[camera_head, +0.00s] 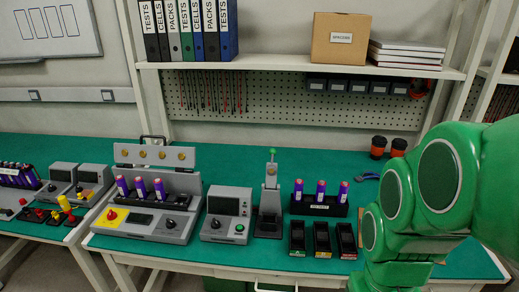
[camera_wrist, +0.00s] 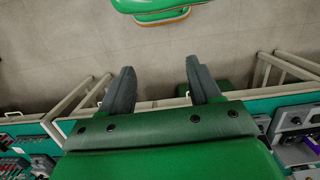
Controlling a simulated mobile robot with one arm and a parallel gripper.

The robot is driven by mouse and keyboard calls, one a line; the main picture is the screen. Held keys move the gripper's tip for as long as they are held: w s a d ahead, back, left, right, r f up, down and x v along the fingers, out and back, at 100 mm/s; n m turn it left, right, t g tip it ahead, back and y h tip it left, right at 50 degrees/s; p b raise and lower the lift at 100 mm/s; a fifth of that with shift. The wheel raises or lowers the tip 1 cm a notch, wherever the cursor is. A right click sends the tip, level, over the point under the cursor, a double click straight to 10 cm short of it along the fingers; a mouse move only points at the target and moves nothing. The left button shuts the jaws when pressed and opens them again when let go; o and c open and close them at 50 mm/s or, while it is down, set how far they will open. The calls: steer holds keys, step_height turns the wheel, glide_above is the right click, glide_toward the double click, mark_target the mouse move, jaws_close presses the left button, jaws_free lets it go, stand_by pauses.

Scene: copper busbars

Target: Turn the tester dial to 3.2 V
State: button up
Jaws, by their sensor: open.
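A grey tester-like box (camera_head: 228,208) with a dark screen stands near the front edge of the bench. A small dark dial (camera_head: 215,224) is at its lower left and a green button at its lower right. The larger grey station (camera_head: 150,205) to its left also has a dark dial (camera_head: 171,224). Any dial markings or voltage reading are too small to read. My gripper (camera_wrist: 159,78) is open and empty in the wrist view, its two dark fingers apart over the floor and bench edges. It is out of sight in the head view, away from both dials.
Purple cells stand in the station and in a black rack (camera_head: 320,205). A grey upright device (camera_head: 270,200) stands right of the tester. Several small black bins (camera_head: 321,240) sit in front of the rack. A shelf (camera_head: 300,66) overhangs the green bench (camera_head: 255,160).

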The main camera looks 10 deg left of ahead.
steer(key=w+a+r+n, duration=0.1)
steer(key=w+a, duration=0.2)
steer(key=w, duration=0.6)
steer(key=w+a+n, duration=0.1)
steer(key=w+a, duration=0.2)
steer(key=w, duration=0.6)
steer(key=n+t, duration=0.2)
steer(key=n, duration=0.4)
glide_above(215, 220)
steer(key=f, duration=2)
steer(key=shift+d+f, duration=0.3)
steer(key=shift+a+f, duration=0.4)
steer(key=shift+f, duration=3.85)
steer(key=shift+c, duration=0.4)
steer(key=c, duration=0.9)
